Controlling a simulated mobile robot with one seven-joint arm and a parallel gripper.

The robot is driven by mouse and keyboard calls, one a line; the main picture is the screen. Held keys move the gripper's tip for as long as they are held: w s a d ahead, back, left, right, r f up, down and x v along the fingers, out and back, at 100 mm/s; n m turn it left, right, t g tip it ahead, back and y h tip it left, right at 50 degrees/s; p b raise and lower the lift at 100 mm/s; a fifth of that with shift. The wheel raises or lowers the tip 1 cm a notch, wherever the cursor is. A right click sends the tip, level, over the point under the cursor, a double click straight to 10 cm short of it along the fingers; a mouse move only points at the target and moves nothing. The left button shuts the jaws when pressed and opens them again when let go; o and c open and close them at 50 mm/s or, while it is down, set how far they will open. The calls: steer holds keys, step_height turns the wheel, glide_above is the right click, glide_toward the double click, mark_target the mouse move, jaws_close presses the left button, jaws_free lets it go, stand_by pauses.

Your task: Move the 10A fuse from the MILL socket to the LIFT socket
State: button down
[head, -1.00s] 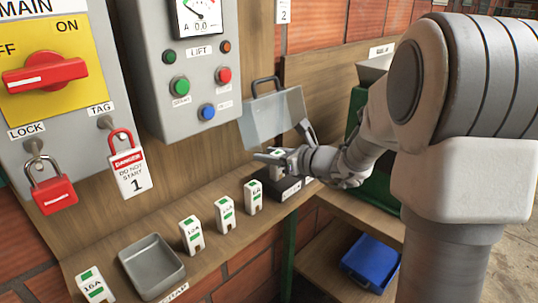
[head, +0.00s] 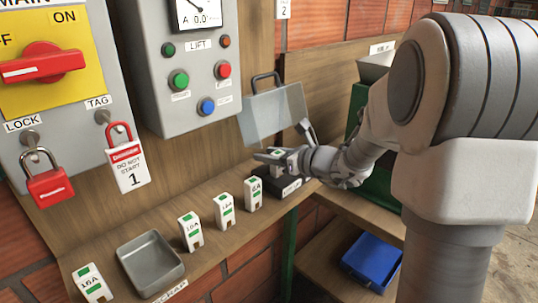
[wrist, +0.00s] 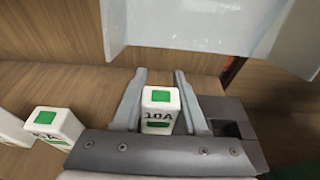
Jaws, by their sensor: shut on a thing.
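My gripper (head: 277,155) is at the dark fuse block (head: 284,187) on the shelf, below the raised clear cover (head: 274,115). In the wrist view my gripper (wrist: 160,78) is shut on the white 10A fuse (wrist: 160,101), with one finger on each side. The fuse has green marks and stands upright. The block (wrist: 240,108) shows an empty recess to the right of the fuse. The fuse's lower end is hidden, so I cannot tell whether it is still in its socket. The MILL and LIFT socket labels cannot be read.
Several spare fuses, such as the 6A one (head: 253,194), stand on the shelf to the left. A grey tray (head: 151,264) lies among them. The LIFT control box (head: 197,70), red padlock (head: 49,187) and danger tag (head: 128,168) are on the wall. A blue bin (head: 372,258) is below.

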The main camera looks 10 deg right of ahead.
steer(key=shift+f+b, duration=0.85)
steer(key=shift+b, duration=0.1)
stand_by(0.5)
stand_by(0.3)
steer(key=shift+c, duration=1.8)
jaws_free()
